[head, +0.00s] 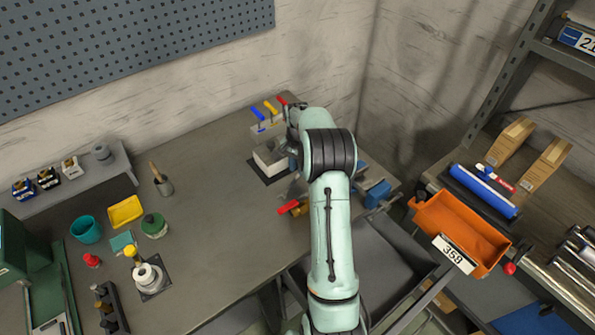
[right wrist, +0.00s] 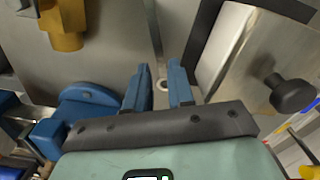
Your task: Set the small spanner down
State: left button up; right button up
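My left gripper is out of view.
A red-handled brass fitting (head: 299,209) and a blue device (head: 377,194) lie near my arm. Yellow, blue and red handles stand behind the block. An orange bin (head: 459,228) is at right. Cups, a yellow tray (head: 125,210) and jars occupy the left; the bench middle is clear.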

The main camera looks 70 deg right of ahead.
notch_tip(320, 180, up, 9)
jog(key=shift+p, duration=0.3)
dwell(0.5)
